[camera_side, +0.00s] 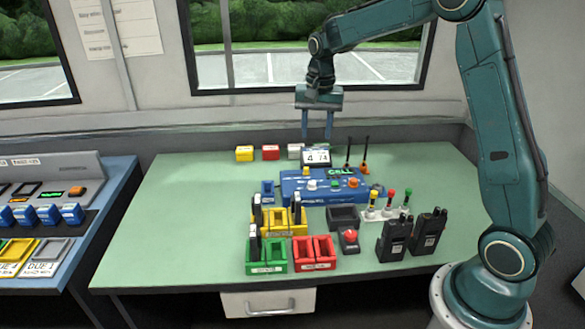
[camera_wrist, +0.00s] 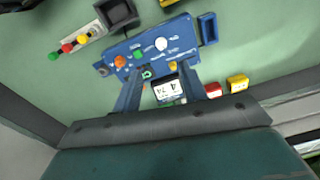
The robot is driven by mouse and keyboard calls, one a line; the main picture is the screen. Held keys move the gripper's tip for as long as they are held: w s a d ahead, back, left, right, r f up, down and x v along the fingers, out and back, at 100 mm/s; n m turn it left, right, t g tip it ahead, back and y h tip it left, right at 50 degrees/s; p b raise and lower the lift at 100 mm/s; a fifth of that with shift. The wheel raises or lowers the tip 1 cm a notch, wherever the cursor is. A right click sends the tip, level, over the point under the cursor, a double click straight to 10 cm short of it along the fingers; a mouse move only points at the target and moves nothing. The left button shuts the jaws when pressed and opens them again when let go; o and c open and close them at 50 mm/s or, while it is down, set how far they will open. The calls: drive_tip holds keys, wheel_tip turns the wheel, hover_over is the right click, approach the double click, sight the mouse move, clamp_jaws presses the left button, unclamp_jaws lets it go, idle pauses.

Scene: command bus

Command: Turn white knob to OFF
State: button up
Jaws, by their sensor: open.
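The blue panel (camera_side: 290,186) lies near the middle of the green table and also shows in the wrist view (camera_wrist: 182,29). The white knob (camera_side: 312,184) sits on its top face; in the wrist view the white knob (camera_wrist: 161,43) is clear of my fingers. Its pointer and any OFF marking are too small to read. My gripper (camera_side: 317,136) is open and empty, fingers pointing down, above the panel's far side near a small display (camera_side: 317,157). In the wrist view my fingertips (camera_wrist: 160,68) are spread, overlapping the panel's near edge in the picture.
An orange knob (camera_side: 353,184), a green knob (camera_side: 336,183) and a yellow button (camera_side: 306,171) share the panel. Two antennas (camera_side: 365,153) stand behind it. Yellow, red and white blocks (camera_side: 270,152) line the back. Bins (camera_side: 266,256) and radios (camera_side: 394,240) stand in front.

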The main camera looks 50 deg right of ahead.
sight(312, 182)
drive_tip(key=shift+m+g, duration=0.3)
drive_tip(key=shift+m, duration=0.3)
drive_tip(key=f, duration=0.1)
drive_tip(key=w+d+f, duration=0.2)
drive_tip(key=shift+w+f, duration=0.1)
drive_tip(key=shift+f, duration=0.25)
drive_tip(key=shift+f, duration=0.2)
wheel_tip(312, 182, down, 14)
drive_tip(key=shift+r, duration=0.25)
clamp_jaws()
